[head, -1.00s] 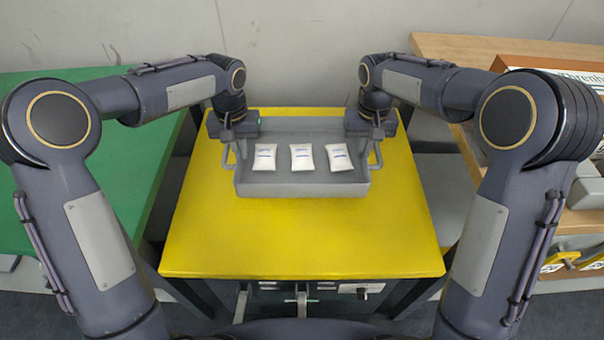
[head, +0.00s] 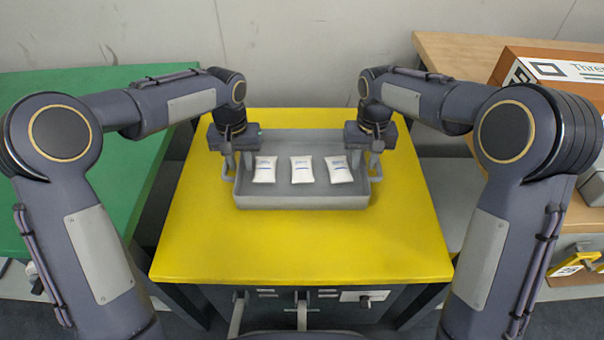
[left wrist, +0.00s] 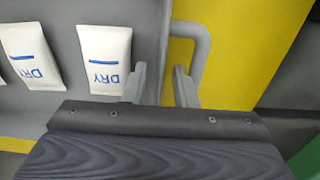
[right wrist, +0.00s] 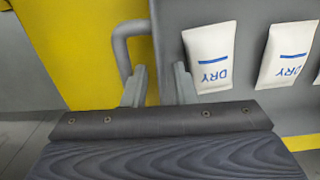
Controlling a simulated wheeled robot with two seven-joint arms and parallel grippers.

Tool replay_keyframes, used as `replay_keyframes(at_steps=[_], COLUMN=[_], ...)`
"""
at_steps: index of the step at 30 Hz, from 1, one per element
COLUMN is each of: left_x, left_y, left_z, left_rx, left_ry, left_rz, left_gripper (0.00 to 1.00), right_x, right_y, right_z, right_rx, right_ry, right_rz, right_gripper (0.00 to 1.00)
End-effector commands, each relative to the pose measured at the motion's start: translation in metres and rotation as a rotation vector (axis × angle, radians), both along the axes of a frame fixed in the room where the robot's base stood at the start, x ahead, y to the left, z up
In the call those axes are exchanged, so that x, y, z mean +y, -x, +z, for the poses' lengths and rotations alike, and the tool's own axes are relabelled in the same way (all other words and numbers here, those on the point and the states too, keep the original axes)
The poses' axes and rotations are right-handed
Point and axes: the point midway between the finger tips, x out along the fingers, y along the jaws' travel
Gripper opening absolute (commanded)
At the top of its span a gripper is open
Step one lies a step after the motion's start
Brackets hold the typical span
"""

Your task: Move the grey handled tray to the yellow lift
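The grey handled tray (head: 300,202) stands on the yellow lift (head: 300,245), level and near its middle back. Several white packets lie in it. My left gripper (head: 228,165) is at the tray's left handle; in the left wrist view its fingers (left wrist: 160,78) stand apart, one over the tray side and one beside the handle (left wrist: 204,50). My right gripper (head: 376,165) is at the right handle; in the right wrist view its fingers (right wrist: 159,78) also stand apart, near the handle (right wrist: 120,48). Both finger pairs show a gap; the lower handle parts are hidden.
A green table (head: 130,180) stands at the left. A wooden table (head: 450,50) at the right carries a box with printed labels (head: 550,70). The lift's front area is clear. A grey wall (head: 300,40) is behind.

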Motion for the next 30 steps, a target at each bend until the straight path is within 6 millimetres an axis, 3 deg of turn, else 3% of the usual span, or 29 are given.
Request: replay_keyframes(at_steps=[7, 21, 26, 30], left_x=[0.000, 0.000, 0.000, 0.000], left_y=[-0.001, -0.001, 0.000, 0.000], left_z=[0.015, 0.105, 0.118, 0.120], left_rx=[-0.004, -0.003, 0.000, 0.000], left_ry=[0.000, 0.001, 0.000, 0.000], left_rz=[0.000, 0.000, -0.001, 0.000], left_gripper=[0.25, 0.25, 0.25, 0.25], right_x=[0.000, 0.000, 0.000, 0.000], right_y=[0.000, 0.000, 0.000, -0.001], right_z=[0.000, 0.000, 0.001, 0.014], right_rx=[0.000, 0.000, 0.000, -0.004], right_ry=[0.000, 0.000, 0.000, -0.001], right_rz=[0.000, 0.000, 0.000, 0.000], right_gripper=[0.25, 0.25, 0.25, 0.25])
